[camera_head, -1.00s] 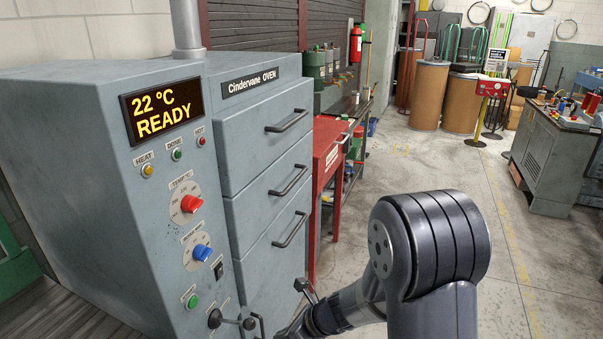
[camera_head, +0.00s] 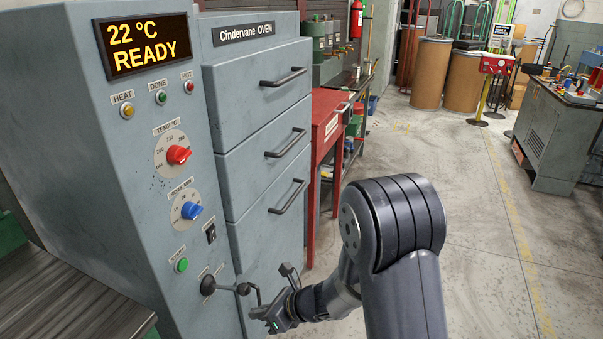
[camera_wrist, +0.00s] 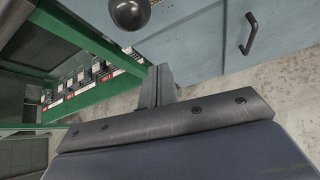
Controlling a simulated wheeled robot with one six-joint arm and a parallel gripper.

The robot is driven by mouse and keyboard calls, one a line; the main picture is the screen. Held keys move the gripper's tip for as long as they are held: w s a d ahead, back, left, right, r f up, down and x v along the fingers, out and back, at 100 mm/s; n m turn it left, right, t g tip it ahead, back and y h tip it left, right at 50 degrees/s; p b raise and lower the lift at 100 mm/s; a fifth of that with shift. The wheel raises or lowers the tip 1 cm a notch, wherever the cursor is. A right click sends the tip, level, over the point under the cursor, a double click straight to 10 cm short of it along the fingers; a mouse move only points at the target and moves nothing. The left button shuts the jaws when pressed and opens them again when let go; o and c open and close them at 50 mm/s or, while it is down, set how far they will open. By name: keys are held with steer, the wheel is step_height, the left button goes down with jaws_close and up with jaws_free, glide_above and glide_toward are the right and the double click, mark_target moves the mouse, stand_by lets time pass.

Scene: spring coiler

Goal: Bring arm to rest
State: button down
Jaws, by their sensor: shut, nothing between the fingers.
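My arm (camera_head: 400,230) reaches down in front of the grey oven, bent at the elbow. My gripper (camera_head: 262,312) is low in front of the oven's lower right part. In the wrist view my gripper (camera_wrist: 157,85) shows its fingers together with nothing between them. A dark ball knob (camera_head: 208,285) on a short rod sticks out from the oven, close to the left of my gripper. The ball knob (camera_wrist: 130,12) also shows at the top of the wrist view, apart from the fingers.
The oven (camera_head: 110,190) fills the left, its display reading 22 °C READY. Its drawers have bar handles (camera_head: 284,77). A red cabinet (camera_head: 325,140) stands behind it. A dark-topped bench (camera_head: 60,300) is at lower left. The floor (camera_head: 480,250) to the right is clear.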

steer(key=f+b, duration=0.1)
steer(key=b, duration=0.1)
steer(key=f+y+b, duration=0.1)
steer(key=b, duration=0.2)
steer(key=w+f+t+y+b, duration=0.1)
steer(key=b, duration=0.1)
steer(key=shift+a+f, duration=0.25)
steer(key=shift+a, duration=0.15)
steer(key=shift+y+b, duration=0.3)
steer(key=shift+r, duration=0.1)
